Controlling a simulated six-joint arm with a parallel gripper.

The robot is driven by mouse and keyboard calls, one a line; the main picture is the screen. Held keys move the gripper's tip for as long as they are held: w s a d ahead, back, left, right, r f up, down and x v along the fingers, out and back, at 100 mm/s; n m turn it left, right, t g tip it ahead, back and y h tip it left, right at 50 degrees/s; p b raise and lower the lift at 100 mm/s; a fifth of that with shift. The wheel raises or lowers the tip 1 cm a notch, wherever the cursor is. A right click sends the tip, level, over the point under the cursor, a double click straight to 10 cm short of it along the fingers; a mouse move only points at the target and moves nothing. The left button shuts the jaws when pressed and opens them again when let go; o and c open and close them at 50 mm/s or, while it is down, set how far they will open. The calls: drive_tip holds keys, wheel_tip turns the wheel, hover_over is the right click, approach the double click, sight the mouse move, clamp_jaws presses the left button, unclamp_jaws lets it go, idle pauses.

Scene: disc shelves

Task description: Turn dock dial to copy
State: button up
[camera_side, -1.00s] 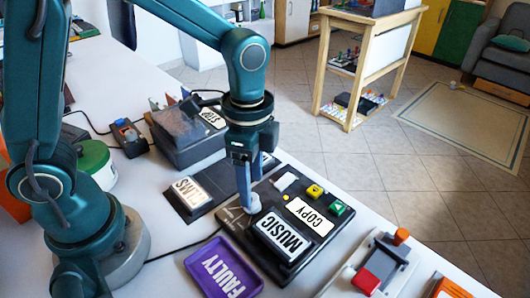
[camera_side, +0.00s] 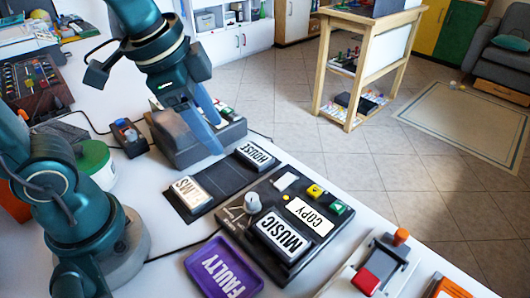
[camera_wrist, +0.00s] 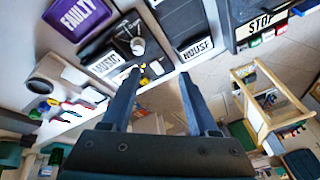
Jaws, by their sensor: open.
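The dial also shows in the wrist view (camera_wrist: 137,46), beside the MUSIC block. My gripper (camera_side: 216,137) is open and empty, raised above the table, up and left of the dial and clear of it. Nothing covers the dial in the side view.
A purple FAULTY tray (camera_side: 222,268) sits in front. A grey box (camera_side: 190,145) stands behind my gripper. A device with a red block (camera_side: 366,281) is at right.

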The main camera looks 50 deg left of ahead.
drive_tip(key=s+a+f+n+t, duration=0.1)
drive_tip(key=s+a+n+t, duration=0.1)
drive_tip(key=s+n, duration=0.4)
drive_tip(key=w+d+r+n+g, duration=0.1)
drive_tip(key=w+r+n, duration=0.1)
drive_tip(key=w+r, duration=0.2)
drive_tip(key=shift+w+r, duration=0.25)
drive_tip(key=shift+w, duration=0.9)
drive_tip(key=s+f, duration=0.4)
drive_tip(key=s, duration=0.1)
drive_tip(key=shift+s+a+f+m+t, duration=0.2)
drive_tip(key=shift+a+f+m+t, duration=0.15)
drive_tip(key=shift+a, duration=0.1)
